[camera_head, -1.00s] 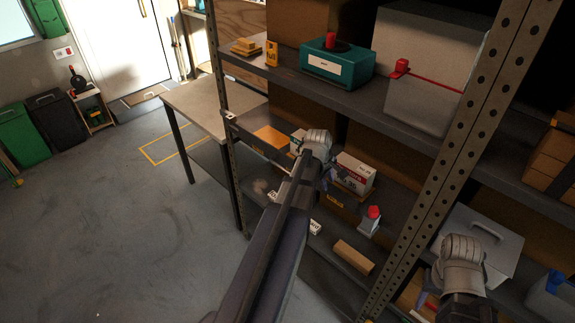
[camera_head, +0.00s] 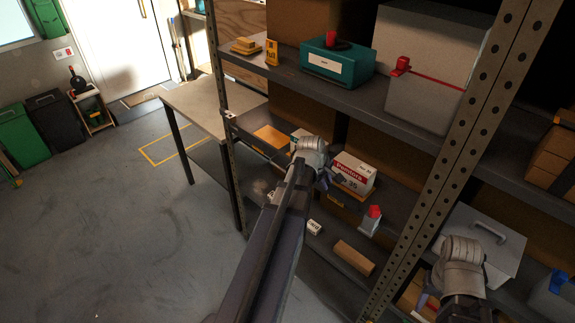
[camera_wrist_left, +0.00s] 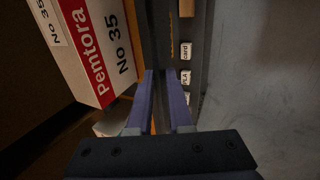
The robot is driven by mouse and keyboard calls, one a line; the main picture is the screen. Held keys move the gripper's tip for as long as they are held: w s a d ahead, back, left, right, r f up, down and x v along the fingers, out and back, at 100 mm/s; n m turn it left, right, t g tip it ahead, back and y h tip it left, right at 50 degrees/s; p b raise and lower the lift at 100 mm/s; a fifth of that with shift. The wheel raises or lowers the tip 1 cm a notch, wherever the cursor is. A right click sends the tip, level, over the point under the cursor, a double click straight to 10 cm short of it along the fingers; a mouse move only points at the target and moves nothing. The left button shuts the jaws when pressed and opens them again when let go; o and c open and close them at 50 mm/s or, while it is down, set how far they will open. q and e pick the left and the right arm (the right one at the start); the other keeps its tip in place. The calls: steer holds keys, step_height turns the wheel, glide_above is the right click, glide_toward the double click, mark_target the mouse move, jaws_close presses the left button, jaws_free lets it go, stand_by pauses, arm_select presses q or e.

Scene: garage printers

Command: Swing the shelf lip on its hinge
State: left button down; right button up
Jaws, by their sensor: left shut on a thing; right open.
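The shelf lip (camera_head: 256,143) is a long dark strip along the front of the middle shelf, in front of the boxes. It also shows as a dark band running up between the fingers in the left wrist view (camera_wrist_left: 158,50). My left gripper (camera_head: 328,178) is at the lip, beside the white and red Pentora box (camera_head: 354,172). In the left wrist view its two purple fingers (camera_wrist_left: 163,100) are shut on the lip, one on each side. The lip's hinge is not clearly visible. My right gripper (camera_head: 428,300) is open and empty at the lower right, partly hidden by its wrist.
The Pentora box (camera_wrist_left: 90,50) is close to the left fingers. White labels (camera_head: 314,228) sit on the lower shelf edge. A red-capped bottle (camera_head: 371,221) and a cardboard block (camera_head: 353,258) are to the right. A perforated upright (camera_head: 440,180) stands between the arms. The floor at left is clear.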

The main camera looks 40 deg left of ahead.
stand_by(0.3)
arm_select(q)
steer(key=shift+s+t+b, duration=0.25)
steer(key=shift+t+b, duration=0.4)
steer(key=shift+t, duration=0.05)
steer(key=shift+f, duration=0.1)
steer(key=shift+s+f+t+b, duration=0.1)
steer(key=shift+s+t+b, duration=0.25)
steer(key=shift+t+b, duration=0.35)
